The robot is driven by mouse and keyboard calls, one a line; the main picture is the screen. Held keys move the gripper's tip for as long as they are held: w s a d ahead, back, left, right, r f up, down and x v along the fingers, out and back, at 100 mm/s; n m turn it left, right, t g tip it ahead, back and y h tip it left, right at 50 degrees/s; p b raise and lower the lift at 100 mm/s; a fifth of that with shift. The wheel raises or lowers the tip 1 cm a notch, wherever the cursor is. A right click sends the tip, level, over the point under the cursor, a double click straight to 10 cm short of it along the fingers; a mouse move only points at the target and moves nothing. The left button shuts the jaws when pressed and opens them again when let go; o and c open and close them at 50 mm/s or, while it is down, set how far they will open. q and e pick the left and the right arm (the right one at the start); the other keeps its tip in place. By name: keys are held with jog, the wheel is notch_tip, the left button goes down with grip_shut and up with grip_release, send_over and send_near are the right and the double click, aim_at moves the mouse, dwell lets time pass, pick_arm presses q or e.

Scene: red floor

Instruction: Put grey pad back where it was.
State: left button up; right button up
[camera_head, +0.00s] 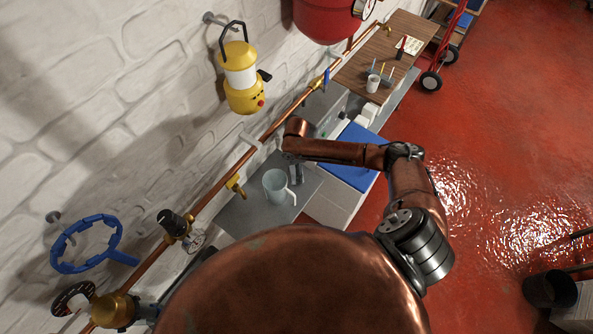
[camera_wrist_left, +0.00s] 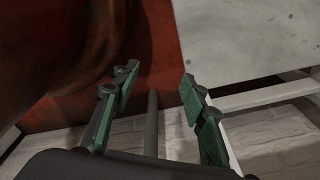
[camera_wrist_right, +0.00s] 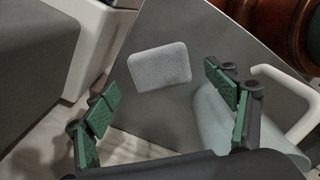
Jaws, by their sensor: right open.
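The grey pad (camera_wrist_right: 160,67) is a small, light, rounded rectangle lying flat on a darker grey surface (camera_wrist_right: 150,28) in the right wrist view. My right gripper (camera_wrist_right: 166,84) is open, with its green-padded fingers on either side of the pad in that view; nothing is between them in their grip, and I cannot tell the height above the pad. In the head view the pad is not discernible. My left gripper (camera_wrist_left: 158,92) is open and empty in the left wrist view, away from the pad; it is hidden in the head view.
A pale jug (camera_head: 276,187) stands on the grey surface; its handle shows close to my right finger in the right wrist view (camera_wrist_right: 292,100). Copper pipe (camera_head: 262,138) and a yellow lantern (camera_head: 241,78) are along the wall. A blue-topped block (camera_head: 350,172) lies beyond.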

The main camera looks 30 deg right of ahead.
notch_tip(320, 180, up, 9)
jog(key=shift+p, duration=0.3)
